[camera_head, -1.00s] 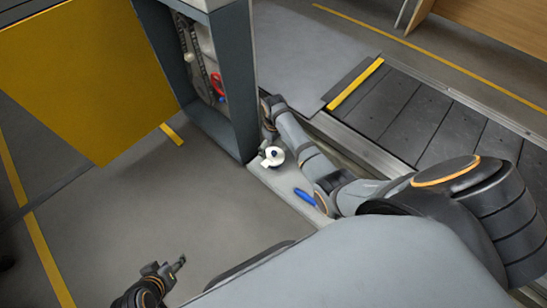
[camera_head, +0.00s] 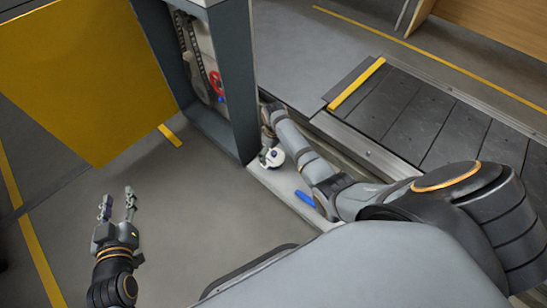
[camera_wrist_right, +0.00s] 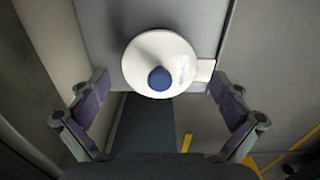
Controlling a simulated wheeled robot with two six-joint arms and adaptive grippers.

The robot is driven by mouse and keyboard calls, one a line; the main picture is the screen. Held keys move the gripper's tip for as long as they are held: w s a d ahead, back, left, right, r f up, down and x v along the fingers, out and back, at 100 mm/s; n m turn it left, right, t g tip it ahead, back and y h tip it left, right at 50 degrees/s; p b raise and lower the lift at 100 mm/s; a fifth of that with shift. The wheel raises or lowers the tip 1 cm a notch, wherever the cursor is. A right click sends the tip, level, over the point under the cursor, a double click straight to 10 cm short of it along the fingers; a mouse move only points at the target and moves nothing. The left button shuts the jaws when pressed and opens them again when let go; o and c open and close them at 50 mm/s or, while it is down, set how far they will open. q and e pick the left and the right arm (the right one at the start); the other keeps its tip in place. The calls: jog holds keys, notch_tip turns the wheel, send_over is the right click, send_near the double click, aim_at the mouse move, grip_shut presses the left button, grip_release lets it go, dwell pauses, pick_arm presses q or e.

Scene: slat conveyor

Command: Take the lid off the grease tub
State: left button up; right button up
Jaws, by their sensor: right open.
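The grease tub (camera_head: 271,158) stands on a narrow pale ledge beside the cabinet post in the head view. From above, in the right wrist view, its round white lid (camera_wrist_right: 145,55) shows a blue knob (camera_wrist_right: 160,79) and a small printed label. The lid is on; the tub's walls are mostly hidden below it. My right gripper (camera_wrist_right: 162,108) is open, its fingers apart on the two sides of the picture, with the lid ahead between them and no visible contact. My left gripper (camera_head: 117,196) is open and empty over the floor at the left.
A blue object (camera_head: 305,197) lies on the ledge near my right arm. The open yellow door (camera_head: 85,75) and grey cabinet frame (camera_head: 236,80) stand close by, with a red wheel (camera_head: 216,81) inside. The slat conveyor (camera_head: 430,125) runs at the right. The left floor is clear.

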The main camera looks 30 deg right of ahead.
jog(key=c, duration=1.3)
jog(key=shift+c, duration=0.5)
jog(key=shift+s+f, duration=0.1)
jog(key=shift+s, duration=0.05)
jog(key=shift+c, duration=0.6)
